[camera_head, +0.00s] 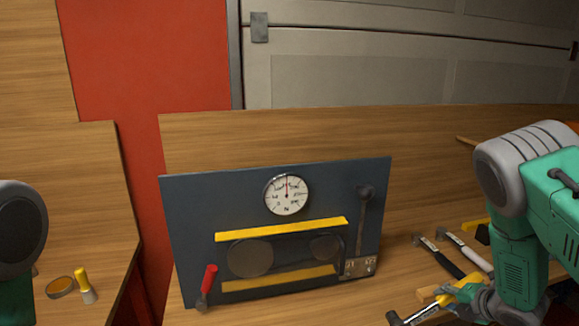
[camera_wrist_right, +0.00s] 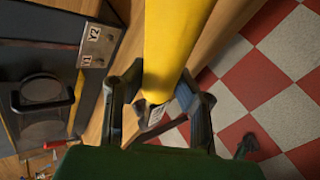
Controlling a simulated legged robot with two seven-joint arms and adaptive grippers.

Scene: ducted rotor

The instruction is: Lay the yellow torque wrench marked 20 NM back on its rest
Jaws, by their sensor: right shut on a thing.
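The yellow torque wrench (camera_head: 466,291) is at the lower right of the head view, its dark head towards the lower left. My right gripper (camera_head: 477,297) is shut on it. In the right wrist view its thick yellow handle (camera_wrist_right: 177,45) runs between the fingers of my right gripper (camera_wrist_right: 162,85). A small pale label (camera_wrist_right: 156,116) shows there, but I cannot read it. A light wooden block (camera_head: 428,293), possibly part of the rest, shows beside the wrench; I cannot tell if they touch. Only a part of my left arm shows at the left edge; its gripper is outside the picture.
A black-handled tool (camera_head: 450,261) and a white-handled tool (camera_head: 470,251) lie behind the wrench. A dark panel (camera_head: 200,200) with a gauge (camera_head: 286,194) and a red handle (camera_head: 209,280) stands left. A checkered floor (camera_wrist_right: 265,85) drops away beside the bench.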

